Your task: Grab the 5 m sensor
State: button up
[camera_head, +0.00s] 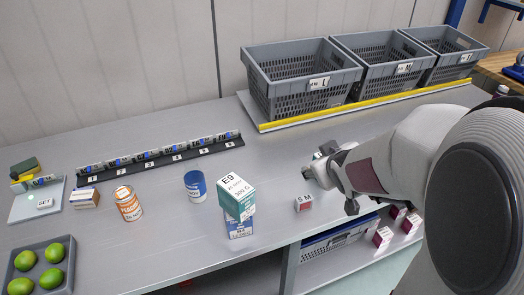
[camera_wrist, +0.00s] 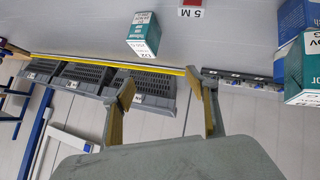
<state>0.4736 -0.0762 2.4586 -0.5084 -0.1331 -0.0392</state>
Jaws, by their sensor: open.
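The 5 m sensor is a small box (camera_head: 303,203) with a white top marked "5 M" and red sides. It stands on the grey table near the front edge, right of a stack of boxes. In the wrist view it shows at the top edge (camera_wrist: 190,12), partly cut off, beyond the fingertips. My gripper (camera_head: 325,172) is behind and to the right of it in the head view, apart from it. In the wrist view my gripper (camera_wrist: 160,83) has its two fingers spread, with nothing between them.
A teal and white box (camera_wrist: 144,34) is close to the fingers. Stacked boxes (camera_head: 237,195), a blue can (camera_head: 195,187) and an orange can (camera_head: 128,204) stand left of the sensor. Grey crates (camera_head: 300,70) line the back. A tray of limes (camera_head: 63,270) is front left.

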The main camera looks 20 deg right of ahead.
jog(key=w+d+f+t+y, duration=0.1)
jog(key=d+f, duration=0.1)
jog(key=f, duration=0.1)
jog(key=w+d+f+n+t+y, duration=0.1)
jog(key=d+f, duration=0.1)
jog(key=f, duration=0.2)
jog(key=w+d+f+t+y, duration=0.1)
jog(key=d+f, duration=0.1)
jog(key=f, duration=0.1)
jog(key=shift+d+f+n+t, duration=0.15)
jog(key=shift+f+n+t, duration=0.15)
jog(key=shift+f+t, duration=0.1)
jog(key=shift+s+d+f+t+y, duration=0.1)
jog(key=shift+s+f+t+y, duration=0.45)
jog(key=shift+f, duration=0.15)
jog(key=shift+s+f+m+t+y, duration=0.4)
jog(key=shift+s+t, duration=0.15)
jog(key=shift+s, duration=0.2)
jog(key=shift+s+f+t, duration=0.25)
jog(key=shift+s+t, duration=0.15)
jog(key=shift+s, duration=0.25)
jog(key=y, duration=0.2)
send_near(304, 203)
jog(key=w, duration=0.1)
jog(key=w+f, duration=0.1)
jog(key=w, duration=0.1)
jog(key=shift+w+f, duration=0.1)
jog(key=shift+w, duration=0.15)
